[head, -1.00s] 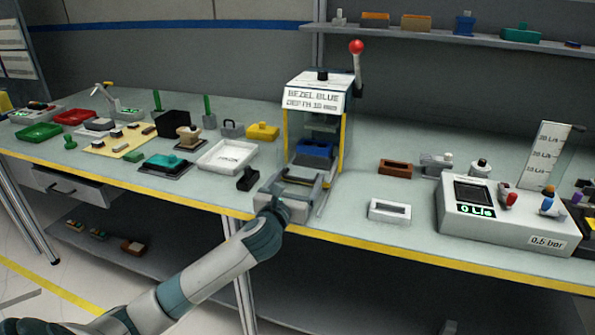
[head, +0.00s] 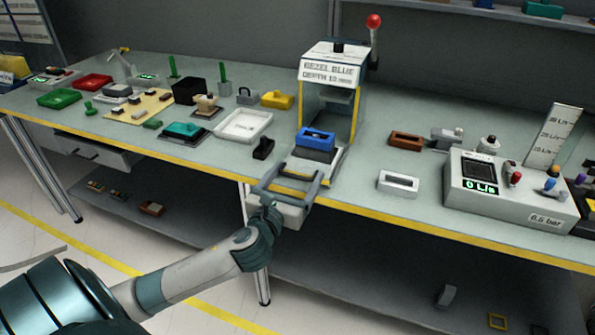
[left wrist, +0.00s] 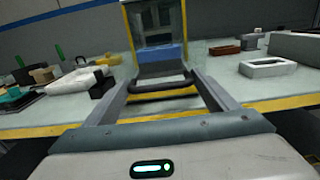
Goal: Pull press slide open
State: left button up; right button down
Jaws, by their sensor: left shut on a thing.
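The press (head: 336,52) stands at the middle of the bench, with a white "BEZEL BLUE" label and a red-knobbed lever (head: 374,22). Its slide (head: 313,155) sticks out of the front and carries a blue part (head: 317,138); the blue part also shows in the left wrist view (left wrist: 160,53). My left gripper (head: 300,172) is at the bench's front edge, shut on the slide's dark handle (left wrist: 162,87), which lies between the fingers in the left wrist view. The exact finger contact is hard to see. My right gripper is not in view.
Right of the slide are a white slotted block (head: 398,183), a brown block (head: 406,141) and a grey gauge box (head: 500,190). Left of it are a small black block (head: 263,148) and a white tray (head: 243,126). Room in front of the bench is free.

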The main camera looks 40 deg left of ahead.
pick_arm(q)
jog(key=o, duration=1.5)
jog(key=shift+s, duration=0.1)
jog(key=p+v, duration=0.2)
jog(key=v, duration=1.5)
jog(key=shift+d, duration=0.15)
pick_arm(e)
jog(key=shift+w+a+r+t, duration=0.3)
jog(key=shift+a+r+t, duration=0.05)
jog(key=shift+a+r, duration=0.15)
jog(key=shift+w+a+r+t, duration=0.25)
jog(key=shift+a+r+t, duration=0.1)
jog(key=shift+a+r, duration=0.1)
pick_arm(q)
jog(key=shift+s, duration=0.1)
